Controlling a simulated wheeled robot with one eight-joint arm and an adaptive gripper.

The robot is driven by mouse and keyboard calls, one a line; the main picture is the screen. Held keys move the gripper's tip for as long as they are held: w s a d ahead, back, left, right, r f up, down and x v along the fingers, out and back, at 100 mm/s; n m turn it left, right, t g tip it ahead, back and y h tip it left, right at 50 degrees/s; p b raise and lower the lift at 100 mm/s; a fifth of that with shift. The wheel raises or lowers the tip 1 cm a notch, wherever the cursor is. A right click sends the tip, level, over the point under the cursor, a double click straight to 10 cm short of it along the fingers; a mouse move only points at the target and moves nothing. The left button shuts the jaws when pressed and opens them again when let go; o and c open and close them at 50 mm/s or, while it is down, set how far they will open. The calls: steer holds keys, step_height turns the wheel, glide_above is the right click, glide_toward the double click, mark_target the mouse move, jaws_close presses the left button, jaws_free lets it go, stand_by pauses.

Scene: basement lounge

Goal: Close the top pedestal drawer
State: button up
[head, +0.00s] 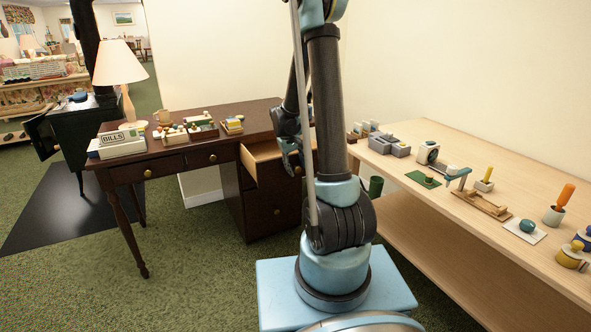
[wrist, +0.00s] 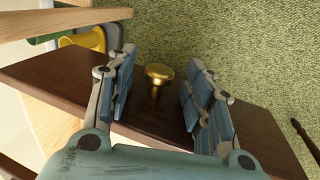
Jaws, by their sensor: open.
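The top pedestal drawer (head: 262,152) of the dark wooden desk stands pulled out, its pale wooden inside showing at the right of the desk in the head view. My arm hides much of its front there. In the wrist view its dark front (wrist: 62,82) runs diagonally across, with a round brass knob (wrist: 158,78). My gripper (head: 291,162) is at the drawer front. In the wrist view my gripper (wrist: 158,62) is open, with its fingers on either side of the knob. A gap shows between the knob and each finger.
The desk top (head: 240,112) holds a lamp (head: 119,70), a bills box (head: 122,142) and small trays. A long pale workbench (head: 440,195) with several small items stands close on the right. A green bin (head: 376,186) sits by it. Green carpet (head: 200,270) is clear at front left.

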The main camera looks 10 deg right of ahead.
steer(key=shift+f, duration=0.3)
jaws_close()
steer(key=shift+a, duration=0.15)
steer(key=shift+w, duration=0.2)
steer(key=w+a, duration=0.2)
steer(key=w, duration=0.4)
steer(key=w+a, duration=0.2)
steer(key=w, duration=0.5)
steer(key=w+a, duration=0.2)
steer(key=w, duration=0.5)
steer(key=shift+a, duration=0.15)
jaws_free()
